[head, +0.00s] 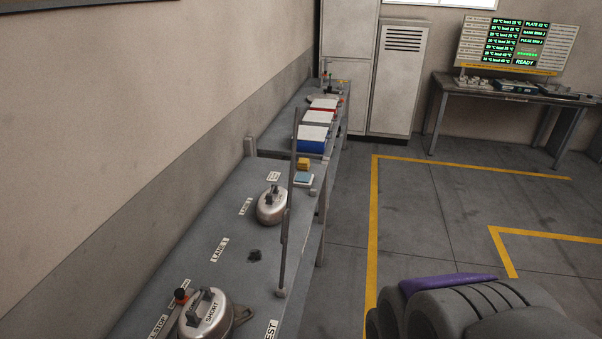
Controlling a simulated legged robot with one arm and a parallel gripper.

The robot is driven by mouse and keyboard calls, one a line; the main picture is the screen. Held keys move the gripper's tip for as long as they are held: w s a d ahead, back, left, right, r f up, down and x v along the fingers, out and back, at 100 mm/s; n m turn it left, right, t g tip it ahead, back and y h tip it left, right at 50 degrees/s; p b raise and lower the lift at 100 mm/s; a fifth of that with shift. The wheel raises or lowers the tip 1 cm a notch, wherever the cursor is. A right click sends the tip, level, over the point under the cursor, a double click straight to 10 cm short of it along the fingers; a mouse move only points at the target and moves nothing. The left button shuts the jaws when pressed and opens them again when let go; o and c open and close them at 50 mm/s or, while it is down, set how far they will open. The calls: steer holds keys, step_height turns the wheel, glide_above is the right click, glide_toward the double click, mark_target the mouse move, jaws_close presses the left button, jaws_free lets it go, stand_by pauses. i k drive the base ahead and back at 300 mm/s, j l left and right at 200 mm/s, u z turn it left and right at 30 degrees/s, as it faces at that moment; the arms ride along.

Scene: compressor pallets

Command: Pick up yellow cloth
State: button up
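A small yellow folded thing, which looks like the yellow cloth (303,163), lies near the far end of the near grey bench (190,265). A light blue and white flat thing (304,179) lies just in front of it. My gripper is not in view, so whether it is open or shut does not show. Nothing hides the yellow cloth, but it is too small to make out its folds.
Round metal pots (272,205) and (208,315) stand on the near bench. A thin upright rod (291,195) rises at its right edge. A farther bench holds red and blue items (311,145). The floor (420,215) to the right is clear, with yellow lines.

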mark_target(304, 164)
steer(key=i+l+u, duration=0.15)
steer(key=i+l, duration=0.35)
steer(key=i, duration=0.2)
steer(key=i+l+u, duration=0.2)
steer(key=i+l, duration=0.4)
steer(key=i+l+u, duration=0.15)
steer(key=i+l, duration=0.55)
steer(key=i+l+u, duration=0.15)
steer(key=i+l, duration=0.45)
steer(key=l, duration=0.2)
